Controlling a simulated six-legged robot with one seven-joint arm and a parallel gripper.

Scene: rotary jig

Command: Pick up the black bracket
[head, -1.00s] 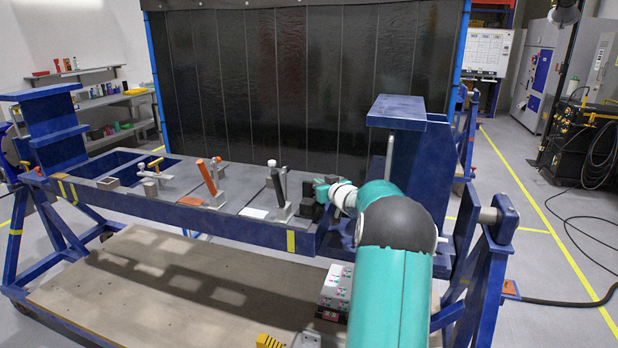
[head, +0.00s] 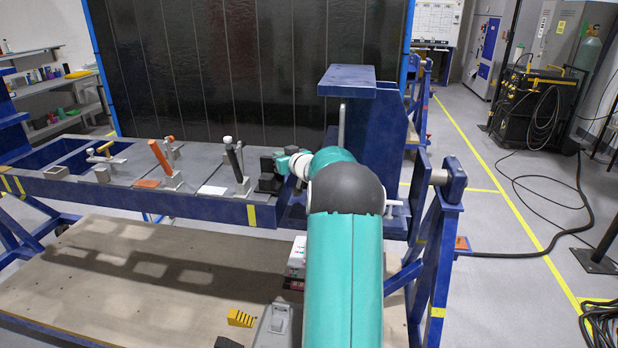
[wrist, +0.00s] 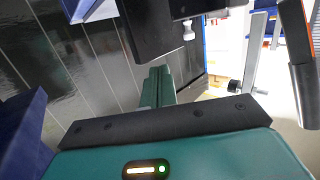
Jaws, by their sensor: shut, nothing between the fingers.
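The black bracket (head: 268,181) stands on the jig's blue-edged bed, at its right part, beside a toggle clamp with a black handle. In the wrist view a large dark block at the top looks like the bracket (wrist: 150,27), but only part of it shows. My gripper (head: 284,164) is at the right side of the bracket, near its top. In the wrist view its teal fingers (wrist: 158,86) are together with nothing between them, and the dark block is apart from their tips. Whether the gripper touches the bracket is unclear in the head view.
Toggle clamps, one black-handled (head: 233,160) and one orange-handled (head: 160,158), stand along the bed left of the bracket. A blue upright with a flat top (head: 346,80) rises behind my arm. A dark curtain (head: 240,70) hangs behind. A wooden platform (head: 130,275) lies below.

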